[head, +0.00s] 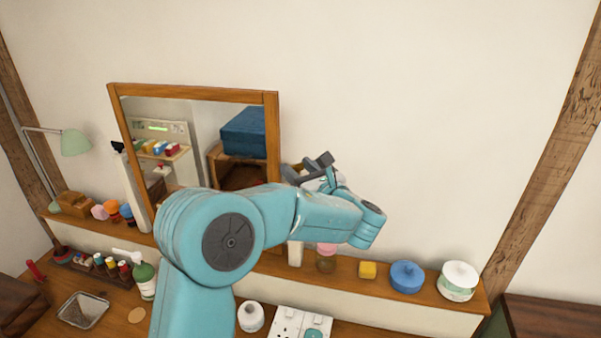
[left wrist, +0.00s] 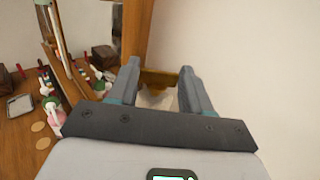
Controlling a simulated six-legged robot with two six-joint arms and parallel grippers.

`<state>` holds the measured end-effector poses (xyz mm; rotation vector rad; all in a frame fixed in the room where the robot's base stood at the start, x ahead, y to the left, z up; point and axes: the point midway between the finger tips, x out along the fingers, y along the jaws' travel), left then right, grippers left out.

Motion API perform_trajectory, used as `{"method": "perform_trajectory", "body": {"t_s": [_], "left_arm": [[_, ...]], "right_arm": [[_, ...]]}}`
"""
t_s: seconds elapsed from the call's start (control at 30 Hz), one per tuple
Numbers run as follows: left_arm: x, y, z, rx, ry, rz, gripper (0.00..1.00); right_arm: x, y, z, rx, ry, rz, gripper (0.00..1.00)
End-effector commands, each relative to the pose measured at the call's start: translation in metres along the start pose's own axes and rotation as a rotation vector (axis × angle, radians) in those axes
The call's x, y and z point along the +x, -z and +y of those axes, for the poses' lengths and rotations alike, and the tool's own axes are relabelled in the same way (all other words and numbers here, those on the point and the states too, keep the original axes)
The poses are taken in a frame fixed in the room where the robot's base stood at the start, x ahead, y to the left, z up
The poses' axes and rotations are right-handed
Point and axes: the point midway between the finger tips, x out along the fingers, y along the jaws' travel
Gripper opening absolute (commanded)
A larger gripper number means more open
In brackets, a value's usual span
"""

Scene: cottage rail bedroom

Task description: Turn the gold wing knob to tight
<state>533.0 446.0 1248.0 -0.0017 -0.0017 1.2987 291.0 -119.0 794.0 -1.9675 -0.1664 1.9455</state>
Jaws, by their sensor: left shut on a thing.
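The gold wing knob (left wrist: 158,79) shows in the left wrist view between the two dark fingers of my left gripper (left wrist: 160,70), which is shut on it. The fingers hide its sides, so I cannot read how far it is turned. In the head view my left gripper (head: 310,166) is at the right side of the wood-framed mirror (head: 193,91), and the knob is hidden there behind the gripper and arm. My right gripper is in neither view.
Along the ledge right of my arm stand a pink-lidded jar (head: 326,258), a yellow block (head: 367,270), a blue pot (head: 407,277) and a white pot (head: 458,281). A green pump bottle (head: 145,281) stands at left. The wall right of the mirror is bare.

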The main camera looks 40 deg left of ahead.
Motion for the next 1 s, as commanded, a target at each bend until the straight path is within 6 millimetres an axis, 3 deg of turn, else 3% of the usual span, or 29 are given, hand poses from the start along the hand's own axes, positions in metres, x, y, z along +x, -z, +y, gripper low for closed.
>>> {"method": "perform_trajectory", "body": {"t_s": [0.17,0.2,0.27,0.67,0.77,1.0], "left_arm": [[-0.002,0.002,-0.001,0.005,0.002,0.005,0.18],[-0.002,0.002,-0.001,0.005,0.002,0.005,0.55],[-0.002,0.002,-0.001,0.005,0.002,0.005,0.74],[-0.009,0.001,-0.002,0.002,0.003,0.002,0.74],[-0.027,0.002,-0.002,0.002,0.005,0.002,0.74],[-0.091,0.001,-0.002,0.004,0.007,0.001,0.74]], "right_arm": [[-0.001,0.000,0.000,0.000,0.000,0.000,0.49],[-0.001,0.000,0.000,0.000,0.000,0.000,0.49],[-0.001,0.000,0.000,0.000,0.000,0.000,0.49],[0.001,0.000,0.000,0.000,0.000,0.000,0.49],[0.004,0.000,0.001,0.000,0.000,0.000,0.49],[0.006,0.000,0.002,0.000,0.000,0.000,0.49]]}}
